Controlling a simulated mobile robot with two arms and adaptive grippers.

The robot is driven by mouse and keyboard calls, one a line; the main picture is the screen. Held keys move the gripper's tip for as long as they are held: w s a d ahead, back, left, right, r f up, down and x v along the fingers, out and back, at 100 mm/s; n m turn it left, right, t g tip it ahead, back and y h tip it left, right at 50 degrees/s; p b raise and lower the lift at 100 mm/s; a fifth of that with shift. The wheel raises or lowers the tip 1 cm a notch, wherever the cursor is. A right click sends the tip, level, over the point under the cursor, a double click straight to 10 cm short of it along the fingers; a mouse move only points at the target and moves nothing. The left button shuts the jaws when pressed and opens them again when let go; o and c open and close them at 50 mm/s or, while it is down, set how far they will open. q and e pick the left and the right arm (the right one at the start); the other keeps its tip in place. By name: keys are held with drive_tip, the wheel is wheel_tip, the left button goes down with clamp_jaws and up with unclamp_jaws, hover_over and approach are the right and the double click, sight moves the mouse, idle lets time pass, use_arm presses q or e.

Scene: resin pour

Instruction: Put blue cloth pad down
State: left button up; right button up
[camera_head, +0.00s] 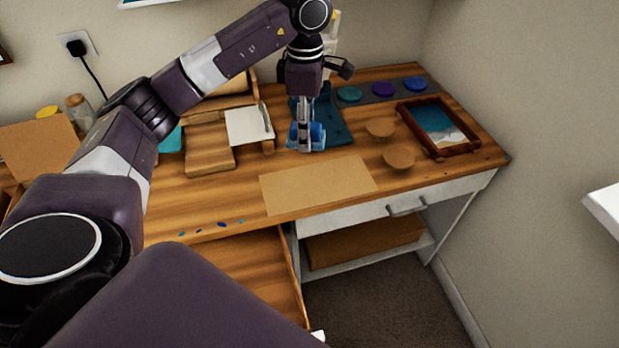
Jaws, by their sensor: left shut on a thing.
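My left gripper (304,140) points straight down over the wooden desk (225,205), near its back middle. It is shut on the blue cloth pad (317,136), which shows on both sides of the fingertips. The pad is at or just above a dark teal mat or tray (334,122); I cannot tell whether it touches it. My right gripper is not in view.
A tan sheet (318,185) lies in front of the gripper. Round wooden discs (399,158) and a framed sea picture (438,126) lie to the right. A dark strip with coloured discs (383,89) is behind. Wooden blocks and a white card (248,125) are left. A drawer (262,270) stands open below.

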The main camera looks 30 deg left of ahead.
use_arm(q)
drive_tip(key=p, duration=0.1)
hover_over(306, 184)
wheel_tip(306, 184, down, 10)
drive_tip(key=shift+s+d+r, duration=0.1)
drive_tip(key=shift+f, duration=0.65)
wheel_tip(306, 184, down, 3)
drive_tip(key=shift+f+p, duration=0.1)
drive_tip(key=shift+p, duration=0.4)
drive_tip(key=shift+f, duration=0.45)
drive_tip(key=shift+f, duration=0.15)
drive_tip(key=o, duration=1.3)
